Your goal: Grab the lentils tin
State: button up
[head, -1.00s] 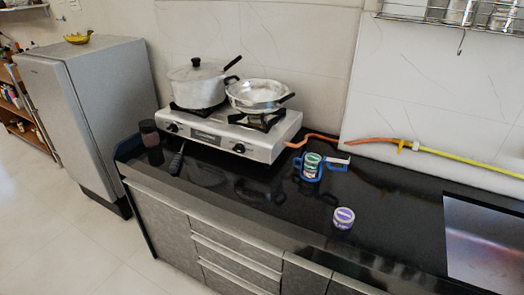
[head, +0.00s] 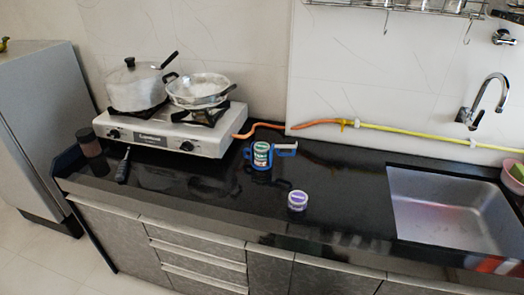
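Two small tins are on the black counter. One is a tall tin with green, white and reddish bands (head: 261,154), right of the stove, with blue parts close around it. The other is a short tin with a purple top and white side (head: 298,200), nearer the counter's front edge. The labels are too small to read, so I cannot tell which one is the lentils tin. Both stand upright. My gripper is not in view.
A blue item with a white bar (head: 285,149) is beside the tall tin. A stove (head: 165,135) with a pot (head: 137,88) and pan (head: 199,90) stands left. A dark jar (head: 89,143) is at the left end. A sink (head: 446,210) is right. The counter's front middle is mostly clear.

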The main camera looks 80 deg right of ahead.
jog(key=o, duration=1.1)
